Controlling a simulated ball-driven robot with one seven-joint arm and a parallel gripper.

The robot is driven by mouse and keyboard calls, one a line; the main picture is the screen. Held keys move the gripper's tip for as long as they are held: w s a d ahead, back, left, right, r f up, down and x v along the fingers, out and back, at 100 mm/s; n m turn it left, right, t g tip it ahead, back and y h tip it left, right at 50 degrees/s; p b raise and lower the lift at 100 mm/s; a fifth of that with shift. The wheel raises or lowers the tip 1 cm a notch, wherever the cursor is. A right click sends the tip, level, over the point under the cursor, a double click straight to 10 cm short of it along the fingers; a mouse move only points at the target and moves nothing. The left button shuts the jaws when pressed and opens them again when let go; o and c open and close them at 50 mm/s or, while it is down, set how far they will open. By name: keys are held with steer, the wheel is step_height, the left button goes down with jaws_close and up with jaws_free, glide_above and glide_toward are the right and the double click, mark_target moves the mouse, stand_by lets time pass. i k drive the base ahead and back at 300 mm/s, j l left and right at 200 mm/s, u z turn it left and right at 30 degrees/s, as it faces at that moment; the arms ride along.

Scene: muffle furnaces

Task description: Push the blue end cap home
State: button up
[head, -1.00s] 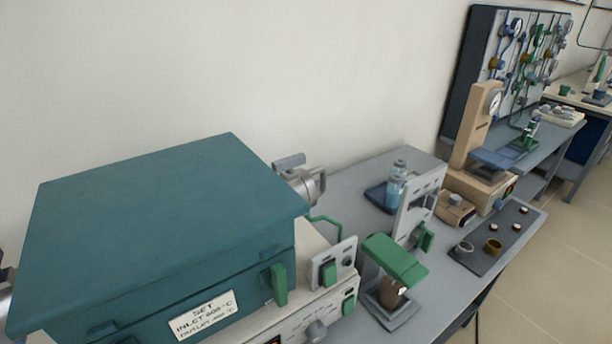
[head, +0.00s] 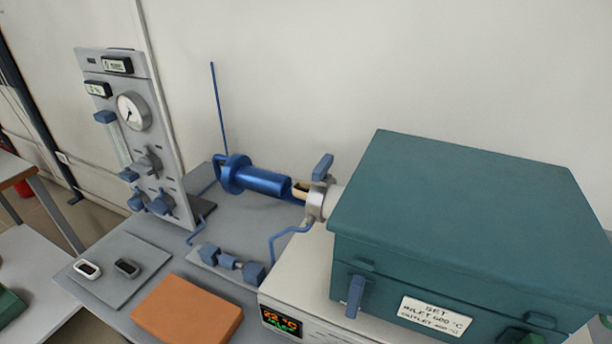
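The blue end cap (head: 258,181) is a metallic blue cylinder with a wide round flange at its left end. It lies roughly level, left of the teal furnace (head: 450,210). A pale collar (head: 317,202) with a blue lever (head: 322,167) sits at the furnace's left side. I cannot tell whether the cap touches the collar. My gripper is not in view.
A grey gauge panel (head: 150,135) stands at the left. An orange block (head: 187,308) and a grey mat (head: 120,268) lie on the bench's front left. A blue valve fitting (head: 230,262) lies before the cap. A thin blue rod (head: 218,105) rises behind the cap.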

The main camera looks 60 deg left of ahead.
mark_target(238, 174)
steer(key=u, duration=1.6)
steer(key=i+j, duration=0.1)
steer(key=j, duration=1)
steer(key=i+u, duration=0.05)
